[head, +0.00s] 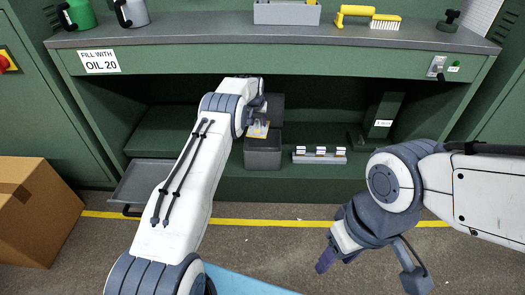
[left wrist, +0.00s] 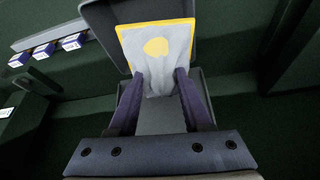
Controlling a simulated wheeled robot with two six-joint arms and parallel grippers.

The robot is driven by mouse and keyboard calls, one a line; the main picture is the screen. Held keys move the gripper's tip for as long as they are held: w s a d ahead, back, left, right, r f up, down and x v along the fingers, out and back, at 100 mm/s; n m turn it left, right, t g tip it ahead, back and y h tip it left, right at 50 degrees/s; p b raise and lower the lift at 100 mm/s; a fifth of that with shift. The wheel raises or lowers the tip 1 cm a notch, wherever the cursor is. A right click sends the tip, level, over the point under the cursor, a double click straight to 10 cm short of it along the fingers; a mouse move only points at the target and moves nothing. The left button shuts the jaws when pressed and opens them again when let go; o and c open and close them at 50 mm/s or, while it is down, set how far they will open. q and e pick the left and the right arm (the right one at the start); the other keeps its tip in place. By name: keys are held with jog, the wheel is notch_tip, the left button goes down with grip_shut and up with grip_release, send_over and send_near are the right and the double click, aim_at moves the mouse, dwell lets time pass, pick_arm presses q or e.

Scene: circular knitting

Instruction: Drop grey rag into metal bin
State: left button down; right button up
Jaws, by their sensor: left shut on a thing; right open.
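The metal bin (head: 262,157) is a dark grey box on the lower shelf under the bench, with its lid raised at the back. My left gripper (left wrist: 156,82) is shut on the grey rag (left wrist: 158,62), which has a yellow border and a yellow spot. The rag also shows in the head view (head: 258,129), at the top of the bin. In the left wrist view the bin's raised lid (left wrist: 98,20) is behind the rag, and the rag hangs at the opening. My right gripper (head: 325,261) is open and away from the bin, at the lower right; its fingers are partly hidden.
A grey rack with several small white-labelled boxes (head: 320,157) stands right of the bin. A dark green stand (head: 383,116) is further right. A grey tray (head: 148,183) sits at the left. The green bench (head: 280,62) overhangs the shelf. A cardboard box (head: 38,212) is on the floor.

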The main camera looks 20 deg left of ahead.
pick_arm(q)
jog(key=shift+f+b, duration=1.95)
jog(key=shift+f, duration=1.05)
jog(key=shift+c, duration=1.3)
grip_release()
jog(key=p+v, duration=0.4)
jog(key=v, duration=0.3)
jog(key=shift+r, duration=0.25)
jog(key=shift+s, duration=0.1)
